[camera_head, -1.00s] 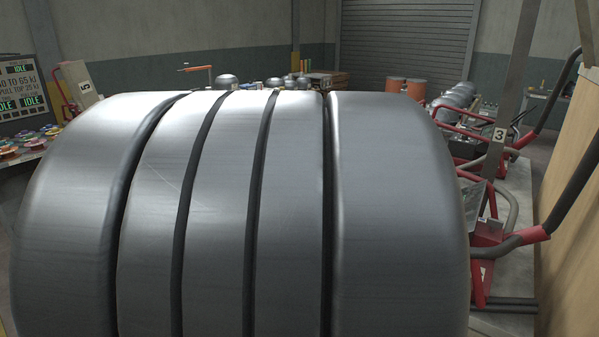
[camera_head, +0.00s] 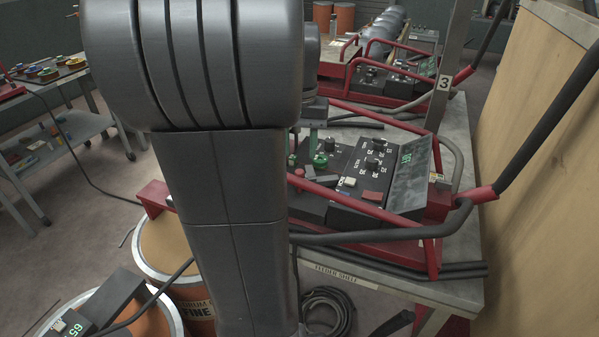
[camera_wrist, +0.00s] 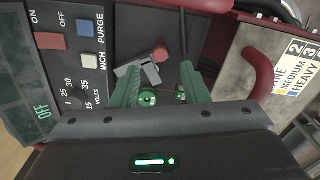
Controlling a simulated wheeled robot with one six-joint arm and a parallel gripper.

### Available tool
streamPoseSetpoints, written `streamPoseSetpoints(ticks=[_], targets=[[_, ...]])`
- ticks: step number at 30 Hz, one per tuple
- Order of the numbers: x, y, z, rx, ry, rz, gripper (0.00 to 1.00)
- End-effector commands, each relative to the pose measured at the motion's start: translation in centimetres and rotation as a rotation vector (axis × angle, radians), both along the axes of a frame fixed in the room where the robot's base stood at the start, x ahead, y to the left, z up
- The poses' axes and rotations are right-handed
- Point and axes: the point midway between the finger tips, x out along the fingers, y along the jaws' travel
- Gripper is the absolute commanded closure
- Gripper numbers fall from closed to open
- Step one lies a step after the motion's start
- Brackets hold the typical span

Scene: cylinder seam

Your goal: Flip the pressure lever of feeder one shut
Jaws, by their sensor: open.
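The feeder (camera_head: 345,205) stands on a grey bench, with a black control panel and a red tube frame; I cannot read its number. A small grey lever with a red knob, which looks like the pressure lever (camera_wrist: 160,52), sits beside the panel in the wrist view. Its grey bracket (camera_wrist: 129,76) is just left of it. My gripper (camera_wrist: 160,66) is open, its two green fingers spread to either side of the lever in that view, apparently not touching it. In the head view my gripper (camera_head: 306,147) is partly hidden by my arm, above the feeder's left part.
A wooden wall (camera_head: 545,200) closes that side. Orange-sided drums (camera_head: 190,295) stand at the lower left. Red frame bars cross over the panel.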

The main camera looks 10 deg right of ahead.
Motion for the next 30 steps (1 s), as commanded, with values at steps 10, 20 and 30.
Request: streamPoseSetpoints(ticks=[10,20,30], targets=[[0.0,0.0,-6.6,0.0,0.003,0.0,0.59],[0.0,0.0,-8.3,0.0,-0.001,0.0,0.59],[0.0,0.0,-8.3,0.0,-0.001,0.0,0.92]])
